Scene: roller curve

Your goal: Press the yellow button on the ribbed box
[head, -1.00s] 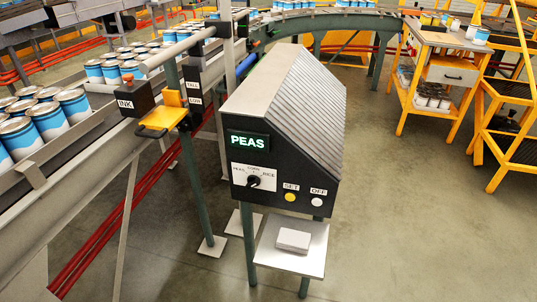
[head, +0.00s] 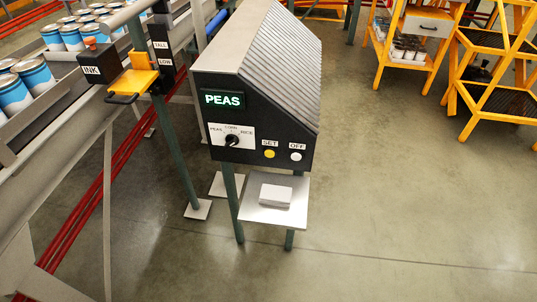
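The ribbed box (head: 284,62) stands on green legs near the middle of the head view, with a sloped ribbed top and a dark front panel. The yellow button (head: 270,154) is on the lower front, under a SET label. A white button (head: 296,157) under an OFF label is to its right. A black dial (head: 232,141) marked PEAS, CORN and RICE is to its left. Neither of my grippers is in view.
A shelf (head: 259,214) with a small grey block (head: 275,195) sits below the box. A conveyor with blue and white cans (head: 15,95), an INK box (head: 91,66) and a yellow bracket (head: 134,78) runs along the left. Yellow racks (head: 490,60) stand at back right. Floor at right is clear.

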